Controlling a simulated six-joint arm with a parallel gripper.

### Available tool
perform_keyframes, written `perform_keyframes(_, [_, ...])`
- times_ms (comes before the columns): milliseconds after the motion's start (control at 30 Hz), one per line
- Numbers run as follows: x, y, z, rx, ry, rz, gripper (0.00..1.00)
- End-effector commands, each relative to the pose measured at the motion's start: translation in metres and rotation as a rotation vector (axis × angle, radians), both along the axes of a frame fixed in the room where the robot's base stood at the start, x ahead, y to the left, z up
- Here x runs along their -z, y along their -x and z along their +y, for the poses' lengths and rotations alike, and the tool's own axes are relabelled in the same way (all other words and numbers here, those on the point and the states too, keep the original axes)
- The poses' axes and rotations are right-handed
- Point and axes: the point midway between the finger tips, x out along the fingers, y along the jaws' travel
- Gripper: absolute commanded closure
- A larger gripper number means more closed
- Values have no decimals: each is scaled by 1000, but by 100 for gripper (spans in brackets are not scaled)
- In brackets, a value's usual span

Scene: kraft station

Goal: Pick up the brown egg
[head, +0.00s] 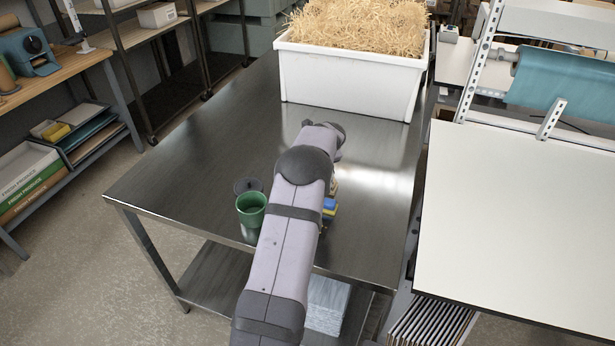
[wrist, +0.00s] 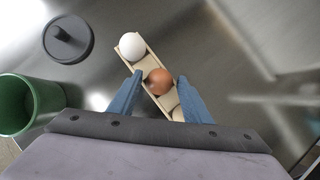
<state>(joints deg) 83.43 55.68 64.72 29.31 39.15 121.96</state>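The brown egg (wrist: 159,81) sits in a narrow pale wooden holder (wrist: 146,63) in the wrist view. A white egg (wrist: 131,46) lies in the same holder at its upper left end. A pale rounded part at the holder's lower end is partly hidden by my gripper. My gripper (wrist: 159,77) is open, with one blue finger on each side of the brown egg in the picture and a visible gap on both sides. I cannot tell how far above the egg the fingertips are. In the head view my arm hides the eggs.
A green cup (head: 251,209) and a dark round lid (wrist: 68,39) stand left of my arm on the steel table (head: 190,160). A small blue and yellow thing (head: 329,208) shows right of my arm. A white bin (head: 350,78) of shredded paper stands at the back.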

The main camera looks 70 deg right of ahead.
Motion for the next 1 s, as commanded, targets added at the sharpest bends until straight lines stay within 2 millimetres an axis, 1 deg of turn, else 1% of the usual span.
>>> perform_keyframes(33, [0,0,0,0,0,0,69])
perform_keyframes(67, [0,0,0,0,0,0,76])
perform_keyframes(100, [0,0,0,0,0,0,80])
perform_keyframes(400, [-1,0,0,0,1,1,80])
perform_keyframes(567, [-10,0,-1,0,2,0,80])
perform_keyframes(667, [-22,0,-1,-1,5,-1,80])
perform_keyframes(1000, [-77,0,-1,1,4,0,80])
